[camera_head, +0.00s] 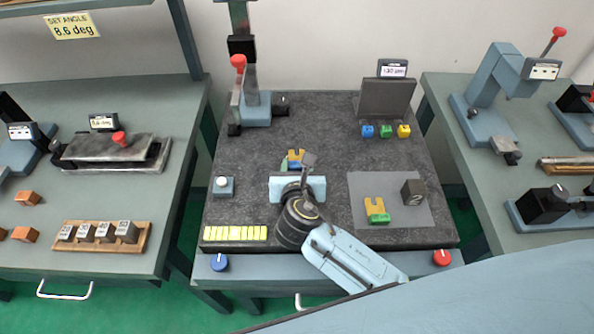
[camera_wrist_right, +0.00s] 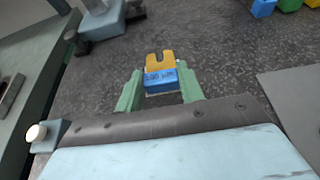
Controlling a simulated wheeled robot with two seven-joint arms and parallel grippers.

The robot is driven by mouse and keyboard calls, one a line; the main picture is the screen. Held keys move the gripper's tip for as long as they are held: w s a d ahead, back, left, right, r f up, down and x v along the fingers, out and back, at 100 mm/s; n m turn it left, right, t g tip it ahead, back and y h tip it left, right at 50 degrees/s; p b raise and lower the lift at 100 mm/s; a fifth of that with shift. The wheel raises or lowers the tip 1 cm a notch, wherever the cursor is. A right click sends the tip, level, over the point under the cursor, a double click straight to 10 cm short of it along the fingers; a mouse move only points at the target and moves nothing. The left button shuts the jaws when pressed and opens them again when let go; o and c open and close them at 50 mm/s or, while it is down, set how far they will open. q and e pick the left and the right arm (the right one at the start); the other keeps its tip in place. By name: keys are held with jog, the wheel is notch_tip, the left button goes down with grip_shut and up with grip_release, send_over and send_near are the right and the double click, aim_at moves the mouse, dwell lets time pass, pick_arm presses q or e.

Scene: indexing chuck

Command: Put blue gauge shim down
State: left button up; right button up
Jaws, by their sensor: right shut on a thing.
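The blue gauge shim has an orange forked plate with a blue grip block. It shows in the wrist view (camera_wrist_right: 161,80) between the green fingers of my right gripper (camera_wrist_right: 160,88), fork pointing away. In the head view the shim (camera_head: 296,156) is partly hidden behind the gripper (camera_head: 290,163). My right gripper is shut on its blue block, over the left-middle of the dark stone plate (camera_head: 325,120). I cannot tell whether the shim touches the plate. My left gripper is not in view.
Small blue, green and yellow blocks (camera_head: 386,132) stand at the back. A lever fixture (camera_head: 251,105) is back left, a white button box (camera_head: 223,186) left, yellow blocks (camera_head: 235,233) in front.

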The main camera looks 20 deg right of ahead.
jog(key=shift+f, duration=0.6)
jog(key=shift+f, duration=0.15)
jog(key=o, duration=1)
jog(key=shift+s+a+r, duration=0.1)
jog(key=shift+s+r, duration=0.1)
jog(key=p+v, duration=0.1)
jog(key=v, duration=1)
jog(key=shift+s+a+p, duration=0.1)
jog(key=shift+s+p, duration=0.2)
